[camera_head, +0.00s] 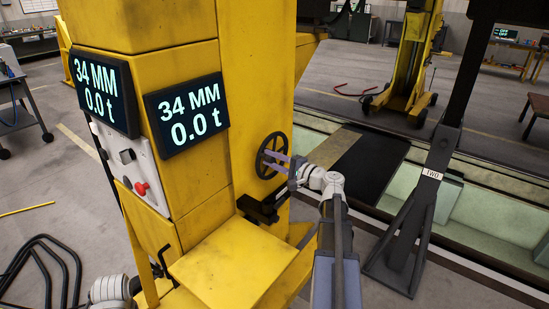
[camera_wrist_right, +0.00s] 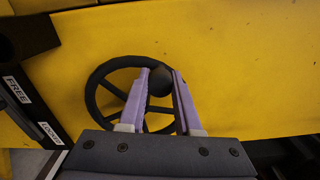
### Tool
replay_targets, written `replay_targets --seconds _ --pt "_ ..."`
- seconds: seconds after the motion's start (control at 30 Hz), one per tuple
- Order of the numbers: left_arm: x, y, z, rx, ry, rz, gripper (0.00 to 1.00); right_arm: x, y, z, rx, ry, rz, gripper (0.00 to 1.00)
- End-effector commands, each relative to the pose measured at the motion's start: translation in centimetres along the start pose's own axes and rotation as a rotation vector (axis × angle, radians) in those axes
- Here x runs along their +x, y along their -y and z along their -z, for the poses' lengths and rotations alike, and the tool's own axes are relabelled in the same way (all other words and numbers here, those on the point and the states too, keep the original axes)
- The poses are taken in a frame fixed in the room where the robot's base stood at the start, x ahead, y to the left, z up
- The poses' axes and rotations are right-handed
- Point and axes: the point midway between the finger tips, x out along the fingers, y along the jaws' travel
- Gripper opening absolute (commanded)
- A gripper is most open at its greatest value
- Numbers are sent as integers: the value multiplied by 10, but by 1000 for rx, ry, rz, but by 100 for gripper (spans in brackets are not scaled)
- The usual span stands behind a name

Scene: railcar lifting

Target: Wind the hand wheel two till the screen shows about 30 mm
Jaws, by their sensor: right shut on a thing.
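The black hand wheel (camera_head: 273,155) is on the side of the yellow lifting column (camera_head: 262,85). My right gripper (camera_head: 268,159) reaches it from the right. In the right wrist view the hand wheel (camera_wrist_right: 97,92) has spokes, and a round black knob (camera_wrist_right: 160,82) sits at its right side. The purple fingers of my right gripper (camera_wrist_right: 159,76) are shut on that knob. The screen (camera_head: 187,113) facing me reads 34 MM and 0.0 t. A second screen (camera_head: 101,90) on the left face reads the same. My left gripper is not in view.
A black lever bracket (camera_head: 262,208) sticks out below the wheel. In the right wrist view, labels FREE (camera_wrist_right: 17,89) and LOCKED (camera_wrist_right: 50,132) are at the left. A dark stand labelled TWO (camera_head: 431,174) is to the right. A red button (camera_head: 141,188) is on the left panel.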

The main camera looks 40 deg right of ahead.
Motion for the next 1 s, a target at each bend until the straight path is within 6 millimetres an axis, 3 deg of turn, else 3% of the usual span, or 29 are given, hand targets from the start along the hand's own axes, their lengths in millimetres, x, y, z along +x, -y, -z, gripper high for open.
replay_targets --seconds 0.1,0.5,1.0 --pt "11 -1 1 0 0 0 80 -1 -12 -3 -95 0 -1 0" --pt "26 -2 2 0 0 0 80 0 -28 -6 -323 0 -2 0" --pt "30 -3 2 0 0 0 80 0 -32 -7 -390 1 -2 0"
